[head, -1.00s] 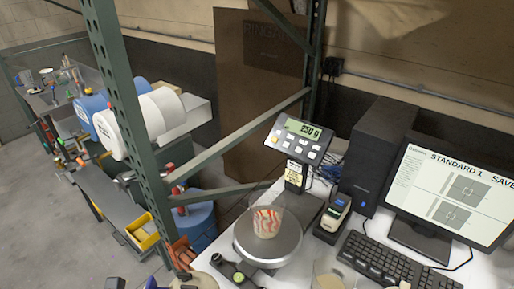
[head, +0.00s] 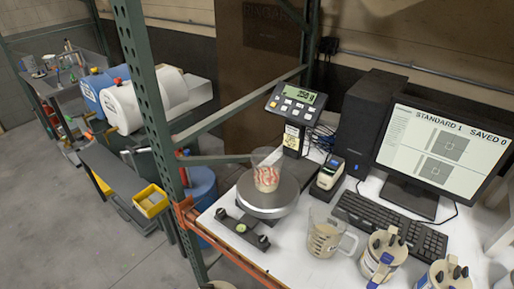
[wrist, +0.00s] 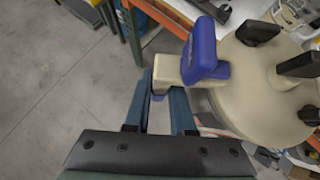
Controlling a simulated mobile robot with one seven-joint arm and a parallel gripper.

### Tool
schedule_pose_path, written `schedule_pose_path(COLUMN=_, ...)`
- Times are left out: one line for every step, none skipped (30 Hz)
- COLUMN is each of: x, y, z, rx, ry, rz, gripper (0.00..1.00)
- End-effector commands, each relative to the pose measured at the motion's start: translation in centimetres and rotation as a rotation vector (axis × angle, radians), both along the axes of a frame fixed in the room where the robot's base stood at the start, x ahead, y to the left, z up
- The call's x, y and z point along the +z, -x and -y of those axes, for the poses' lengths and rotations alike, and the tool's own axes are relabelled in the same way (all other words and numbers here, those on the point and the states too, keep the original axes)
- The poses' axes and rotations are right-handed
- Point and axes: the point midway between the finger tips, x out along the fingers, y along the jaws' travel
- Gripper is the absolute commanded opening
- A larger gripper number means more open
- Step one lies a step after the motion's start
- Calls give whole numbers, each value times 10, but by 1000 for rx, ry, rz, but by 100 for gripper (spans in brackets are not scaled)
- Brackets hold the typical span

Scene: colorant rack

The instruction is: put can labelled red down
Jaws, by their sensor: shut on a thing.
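In the wrist view, my gripper (wrist: 162,92) is shut on the cream side piece of a can (wrist: 255,85). This can is cream with a blue lever and several black knobs on top. No label on it shows, so I cannot read its colour name. The can is beside the table edge in the wrist view, and I cannot tell whether it rests on anything. The gripper does not show in the head view. Two similar cans, one left (head: 383,252) and one right (head: 442,276), stand on the white table (head: 290,258) with labels I cannot read.
A clear cup (head: 267,178) with red-streaked pale contents stands on the scale (head: 266,208). A measuring jug (head: 325,240), keyboard (head: 385,222) and monitor (head: 440,155) are on the table. A green post (head: 150,100) rises at its left. Bare table lies left of the jug.

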Motion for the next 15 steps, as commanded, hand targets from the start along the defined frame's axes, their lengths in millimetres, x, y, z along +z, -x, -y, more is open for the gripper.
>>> schedule_pose_path(x=-23, y=5, z=13, rx=3, ry=4, rz=1, gripper=0)
schedule_pose_path(x=-32, y=7, z=21, rx=3, ry=4, rz=1, gripper=0)
schedule_pose_path(x=-45, y=10, z=33, rx=4, ry=6, rz=2, gripper=0)
schedule_pose_path(x=-55, y=13, z=44, rx=4, ry=6, rz=1, gripper=0)
schedule_pose_path(x=-64, y=15, z=55, rx=4, ry=6, rz=2, gripper=0)
schedule_pose_path(x=-75, y=18, z=70, rx=4, ry=7, rz=3, gripper=0)
schedule_pose_path(x=-81, y=20, z=81, rx=4, ry=7, rz=4, gripper=0)
schedule_pose_path(x=-87, y=21, z=92, rx=4, ry=6, rz=5, gripper=0)
schedule_pose_path(x=-93, y=22, z=106, rx=6, ry=6, rz=7, gripper=0)
schedule_pose_path(x=-96, y=23, z=116, rx=7, ry=6, rz=6, gripper=0)
schedule_pose_path(x=-99, y=24, z=125, rx=6, ry=5, rz=7, gripper=0)
schedule_pose_path(x=-101, y=24, z=135, rx=9, ry=4, rz=9, gripper=0)
schedule_pose_path(x=-103, y=25, z=142, rx=11, ry=5, rz=8, gripper=0)
schedule_pose_path(x=-104, y=25, z=149, rx=11, ry=5, rz=9, gripper=0)
schedule_pose_path(x=-105, y=25, z=157, rx=12, ry=5, rz=9, gripper=0)
